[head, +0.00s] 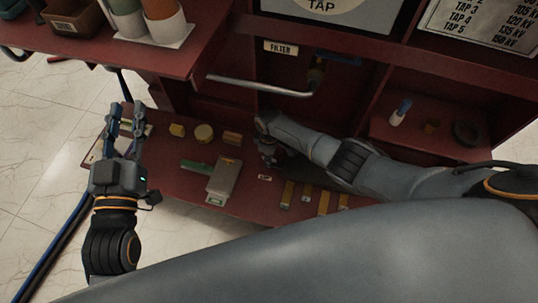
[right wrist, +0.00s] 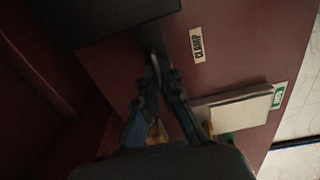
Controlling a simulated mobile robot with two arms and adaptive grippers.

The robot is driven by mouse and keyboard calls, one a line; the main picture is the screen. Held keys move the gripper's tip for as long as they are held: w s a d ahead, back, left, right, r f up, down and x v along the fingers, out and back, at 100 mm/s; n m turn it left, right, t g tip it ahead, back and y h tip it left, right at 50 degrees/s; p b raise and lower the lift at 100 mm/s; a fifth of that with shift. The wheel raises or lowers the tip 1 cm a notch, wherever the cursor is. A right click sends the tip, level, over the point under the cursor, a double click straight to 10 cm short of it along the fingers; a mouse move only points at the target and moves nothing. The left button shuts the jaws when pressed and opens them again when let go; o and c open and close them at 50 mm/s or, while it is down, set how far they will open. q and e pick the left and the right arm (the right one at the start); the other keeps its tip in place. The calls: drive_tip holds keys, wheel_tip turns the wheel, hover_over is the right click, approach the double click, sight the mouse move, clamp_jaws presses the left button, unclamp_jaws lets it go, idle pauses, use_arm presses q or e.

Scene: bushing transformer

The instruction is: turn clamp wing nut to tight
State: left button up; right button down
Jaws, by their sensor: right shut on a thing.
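My right gripper (head: 268,148) reaches down to the lower red shelf, and my forearm hides much of what is around it. In the right wrist view its fingers (right wrist: 158,88) are closed in on a thin grey piece, the clamp wing nut (right wrist: 155,66), beside a label reading CLAMP (right wrist: 197,45). The picture is dark, so the nut's angle and the clamp body are hard to make out. My left gripper (head: 126,112) is open and empty, fingers pointing up, at the left end of the shelf.
The lower shelf (head: 245,205) holds a grey box (head: 224,178), a green piece (head: 196,166), yellow pieces (head: 204,133) and several brass strips (head: 305,194). A grey bar handle (head: 262,86) juts out above the shelf. An upper shelf (head: 150,60) with cups overhangs at left.

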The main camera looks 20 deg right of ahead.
drive_tip(key=shift+d, duration=0.1)
drive_tip(key=c, duration=1.5)
unclamp_jaws()
wheel_tip(320, 180, up, 12)
